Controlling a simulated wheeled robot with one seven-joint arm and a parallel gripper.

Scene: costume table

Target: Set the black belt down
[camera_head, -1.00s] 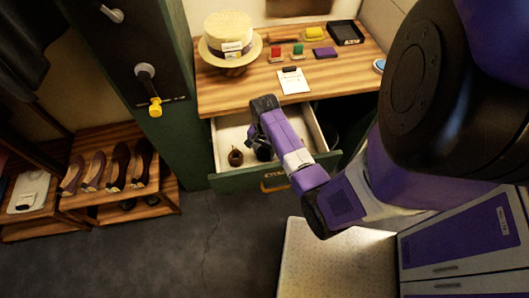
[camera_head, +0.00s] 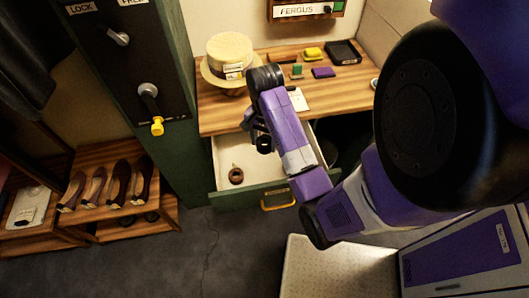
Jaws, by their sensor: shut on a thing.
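My gripper (camera_head: 258,130) points down over the open drawer (camera_head: 223,151) and is partly hidden by my purple forearm. It is shut on a small dark coil, which looks like the black belt (camera_head: 264,146). The belt appears to hang above the drawer floor, though its exact height is hard to tell. A brown coiled belt (camera_head: 236,176) lies in the drawer, to the left of and below the black one in the picture.
The wooden tabletop (camera_head: 220,117) above the drawer holds a straw hat (camera_head: 230,55), a white clipboard (camera_head: 300,98), small coloured boxes and a black tray (camera_head: 343,51). A shoe rack (camera_head: 100,225) stands at left. A white-topped surface (camera_head: 330,275) is at the front. Bare drawer floor surrounds the brown belt.

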